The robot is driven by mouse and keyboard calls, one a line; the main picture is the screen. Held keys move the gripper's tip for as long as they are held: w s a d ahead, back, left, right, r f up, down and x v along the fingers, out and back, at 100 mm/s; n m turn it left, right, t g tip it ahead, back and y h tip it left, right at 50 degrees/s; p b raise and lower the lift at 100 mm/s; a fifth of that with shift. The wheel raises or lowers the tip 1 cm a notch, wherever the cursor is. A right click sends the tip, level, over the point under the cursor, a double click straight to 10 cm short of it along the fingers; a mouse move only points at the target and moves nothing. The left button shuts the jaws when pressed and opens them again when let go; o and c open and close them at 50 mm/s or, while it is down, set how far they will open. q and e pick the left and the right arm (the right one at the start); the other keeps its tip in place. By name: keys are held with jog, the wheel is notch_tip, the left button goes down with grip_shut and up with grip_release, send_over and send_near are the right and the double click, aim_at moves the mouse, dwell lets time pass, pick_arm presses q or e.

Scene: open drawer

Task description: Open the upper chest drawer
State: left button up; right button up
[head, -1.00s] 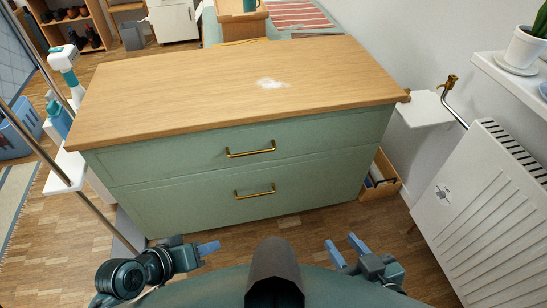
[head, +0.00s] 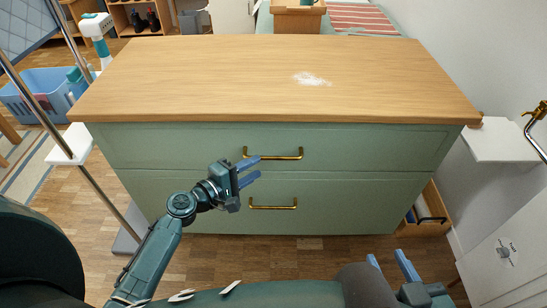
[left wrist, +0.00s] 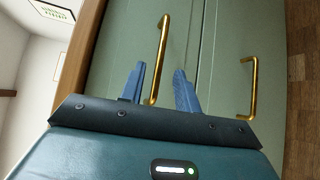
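The green chest has a wooden top (head: 220,80). Its upper drawer (head: 360,145) is shut and has a brass bar handle (head: 275,156). The lower drawer (head: 360,195) is also shut, with its own brass handle (head: 272,206). My left gripper (head: 253,170) is open at the left end of the upper handle. In the left wrist view the upper handle (left wrist: 162,60) shows between the two blue fingers (left wrist: 157,88), and I cannot tell whether they touch it. My right gripper (head: 390,262) is open and empty, low in front of the chest.
A metal pole and a white shelf (head: 68,145) stand left of the chest, with a blue basket (head: 40,90) behind. Wooden floor in front is clear.

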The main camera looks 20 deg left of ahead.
aim_at(272, 158)
pick_arm(q)
jog(key=x, duration=0.7)
jog(key=shift+w+d+f+b, duration=0.1)
jog(key=shift+w+b, duration=0.1)
jog(key=shift+b, duration=0.15)
jog(key=shift+c, duration=0.3)
grip_shut()
